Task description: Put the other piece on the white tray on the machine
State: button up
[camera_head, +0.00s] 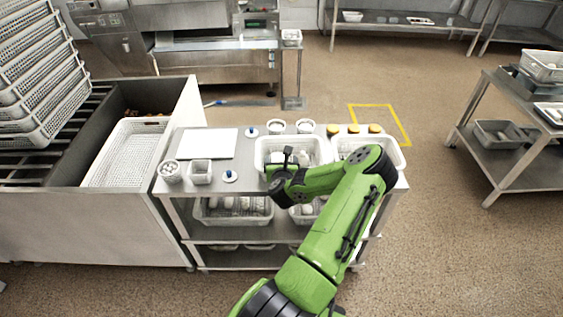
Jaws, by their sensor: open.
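My gripper (287,156) is small and dark in this view, over the left white bin (262,145) on the steel table. Its fingers are too small to make out clearly, and no held thing shows. My green arm hides part of this bin and of the right white bin (397,157). What lies in the left bin under my gripper cannot be made out. A white perforated tray (125,155) lies inside the steel machine (90,222) on the left. Brownish pieces (146,113) show at its far end, too small to identify.
A flat white board (208,143), small white containers (201,172) and yellow-topped jars (354,129) stand on the steel table (240,178). Stacked baskets (45,95) rise at far left. A shelf (515,150) stands right.

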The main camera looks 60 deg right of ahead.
jog(key=shift+r+p, duration=0.45)
jog(key=shift+r, duration=0.3)
jog(key=v, duration=1.2)
jog(key=shift+p, duration=0.3)
